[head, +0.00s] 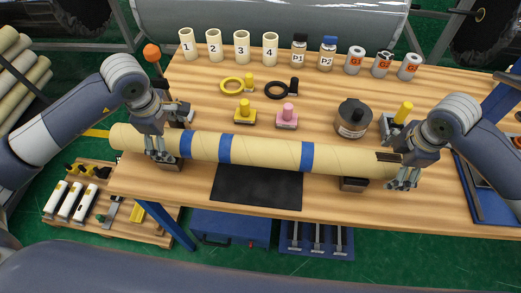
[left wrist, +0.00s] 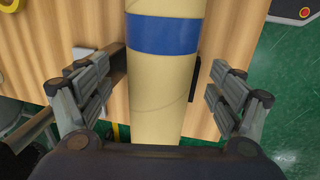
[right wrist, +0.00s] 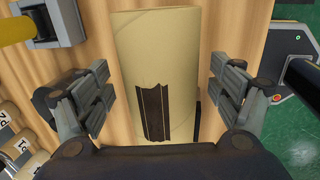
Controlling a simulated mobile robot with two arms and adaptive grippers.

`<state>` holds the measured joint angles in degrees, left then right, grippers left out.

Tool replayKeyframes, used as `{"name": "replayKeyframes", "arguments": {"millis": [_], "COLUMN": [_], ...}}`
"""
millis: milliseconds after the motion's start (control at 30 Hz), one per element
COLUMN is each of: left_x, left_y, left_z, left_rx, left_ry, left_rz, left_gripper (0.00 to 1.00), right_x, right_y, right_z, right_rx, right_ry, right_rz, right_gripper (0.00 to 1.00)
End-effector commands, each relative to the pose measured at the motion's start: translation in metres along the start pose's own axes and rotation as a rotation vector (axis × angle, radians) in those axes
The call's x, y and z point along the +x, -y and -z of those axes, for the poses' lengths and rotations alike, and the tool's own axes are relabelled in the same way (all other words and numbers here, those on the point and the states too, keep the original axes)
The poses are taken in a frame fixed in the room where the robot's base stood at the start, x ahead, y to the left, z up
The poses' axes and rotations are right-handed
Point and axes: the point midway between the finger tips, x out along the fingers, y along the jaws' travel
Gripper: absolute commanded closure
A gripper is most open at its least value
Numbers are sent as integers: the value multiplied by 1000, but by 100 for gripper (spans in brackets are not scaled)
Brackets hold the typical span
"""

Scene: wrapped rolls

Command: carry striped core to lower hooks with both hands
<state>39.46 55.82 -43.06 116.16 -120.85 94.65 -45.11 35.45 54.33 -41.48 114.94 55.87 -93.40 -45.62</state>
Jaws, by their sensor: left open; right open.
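The striped core (head: 265,152) is a long tan tube with blue bands, lying across the front of the wooden table on dark supports. My left gripper (head: 160,153) is open around the tube near its left end. In the left wrist view the fingers (left wrist: 162,95) stand on both sides of the tube (left wrist: 160,90), beside a blue band, with gaps. My right gripper (head: 403,178) is open at the tube's right end. In the right wrist view the fingers (right wrist: 160,88) straddle the tube (right wrist: 155,50), which carries a dark brown patch, with gaps. The lower hooks cannot be made out.
A black mat (head: 257,187) lies in front of the tube. Behind it stand a dark round pot (head: 353,118), yellow (head: 245,111) and pink (head: 287,116) pieces, rings and numbered cups (head: 241,47). A blue bin (head: 230,228) and a low tool board (head: 100,207) are below.

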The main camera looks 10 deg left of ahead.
Motion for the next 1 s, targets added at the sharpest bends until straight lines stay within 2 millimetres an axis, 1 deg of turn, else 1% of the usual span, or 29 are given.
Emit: {"name": "replayKeyframes", "arguments": {"millis": [33, 100, 200, 467, 500, 567, 600, 667, 700, 767, 800, 833, 867, 1000], "left_x": [6, 10, 14, 15, 15, 15, 15, 15, 15, 15, 15, 15, 15, 15], "left_y": [1, 0, 0, 0, 0, 0, 0, 0, 0, 0, 0, 0, 0, 0], "left_z": [0, 0, 0, 0, 0, 0, 0, 0, 0, 0, 0, 0, 0, 0], "left_rx": [0, 0, 1, 1, 1, 1, 1, 0, 1, 1, 0, 1, 1, 1], "left_ry": [1, 1, 0, 0, 0, 0, 0, 0, 0, 0, 0, 0, 0, 0], "left_rz": [4, 1, 0, 0, 0, 1, 0, 0, 1, 1, 1, 1, 1, 1], "left_gripper": [15, 15, 15, 15, 19, 33, 42, 55, 64, 78, 87, 94, 96, 96], "right_x": [5, 10, 14, 15, 14, 14, 14, 14, 14, 14, 14, 14, 14, 14], "right_y": [0, 0, 0, 0, 0, 0, 0, 0, 0, 0, 0, 0, 0, 0], "right_z": [0, 0, 0, 0, 0, 0, 0, 0, 0, 0, 0, 0, 0, 0], "right_rx": [0, 1, 0, 0, 0, 0, 0, 0, 0, 0, 0, 0, 0, 0], "right_ry": [-1, 0, 0, 0, 0, 0, 0, 0, 0, 0, 0, 0, 0, 0], "right_rz": [1, 1, 0, -1, -1, -1, -1, 0, 0, 0, 0, 0, 0, 0], "right_gripper": [15, 15, 15, 15, 19, 33, 42, 55, 64, 78, 87, 94, 96, 96]}}
